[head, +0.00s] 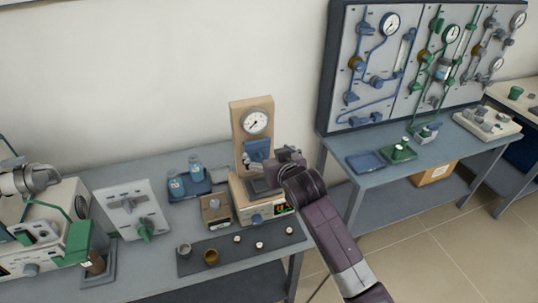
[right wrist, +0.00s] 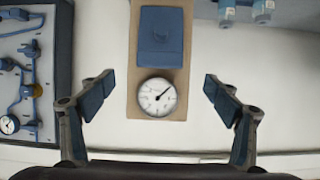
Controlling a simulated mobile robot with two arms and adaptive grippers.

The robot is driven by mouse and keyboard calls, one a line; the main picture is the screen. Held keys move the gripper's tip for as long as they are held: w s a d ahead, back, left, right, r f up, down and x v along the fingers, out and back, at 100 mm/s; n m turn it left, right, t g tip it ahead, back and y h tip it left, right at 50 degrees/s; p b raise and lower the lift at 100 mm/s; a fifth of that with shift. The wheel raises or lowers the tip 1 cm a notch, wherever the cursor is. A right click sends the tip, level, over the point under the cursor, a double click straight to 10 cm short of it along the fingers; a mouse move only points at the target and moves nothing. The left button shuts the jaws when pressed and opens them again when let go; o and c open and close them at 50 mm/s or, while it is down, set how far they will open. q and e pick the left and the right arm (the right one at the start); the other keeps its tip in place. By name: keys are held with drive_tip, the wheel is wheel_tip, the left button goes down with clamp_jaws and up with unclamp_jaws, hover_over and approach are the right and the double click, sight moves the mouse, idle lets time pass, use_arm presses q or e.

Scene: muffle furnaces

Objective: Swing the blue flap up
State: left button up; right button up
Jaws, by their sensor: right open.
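The blue flap (head: 257,150) is on a tan upright panel (head: 238,121), below a round white gauge (head: 256,122). In the right wrist view the picture is turned over, so the blue flap (right wrist: 161,37) shows above the gauge (right wrist: 157,97). The flap looks flat against the panel there. My right gripper (head: 266,172) is just in front of the panel's lower part, covering some of the device's base. In the right wrist view its fingers (right wrist: 160,86) are wide apart and empty, one on each side of the panel. My left gripper is not in view.
The device's base (head: 240,195) stands on a grey bench (head: 130,167). A dark mat (head: 221,262) with small pots lies in front. A pipe panel (head: 370,30) stands over a second bench at the right.

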drive_tip(key=shift+s+d+r, duration=0.2)
drive_tip(key=shift+s+r, duration=0.1)
drive_tip(key=shift+s, duration=0.3)
drive_tip(key=s+d+f+g+h, duration=0.1)
drive_tip(key=s+d+f+g, duration=0.1)
drive_tip(key=s+d+f, duration=0.4)
drive_tip(key=s+d+f+m+g+h, duration=0.1)
drive_tip(key=s+f, duration=0.3)
drive_tip(key=s, duration=0.3)
drive_tip(key=s+d+f+g, duration=0.2)
drive_tip(key=s+d+f, duration=0.2)
drive_tip(key=s, duration=0.3)
drive_tip(key=s+d+f+g+h, duration=0.15)
drive_tip(key=s+d, duration=0.25)
drive_tip(key=s, duration=0.7)
drive_tip(key=s+d+f+g+h, duration=0.1)
drive_tip(key=s+d+f+g, duration=0.3)
drive_tip(key=s, duration=0.7)
wheel_tip(320, 180, down, 28)
drive_tip(key=s+b, duration=0.2)
drive_tip(key=b, duration=0.1)
drive_tip(key=s+d+f+g+b, duration=0.1)
drive_tip(key=s+d+f+b, duration=0.1)
drive_tip(key=s+f, duration=1.4)
drive_tip(key=shift+s+d+f+b, duration=0.3)
drive_tip(key=shift+d+f, duration=0.55)
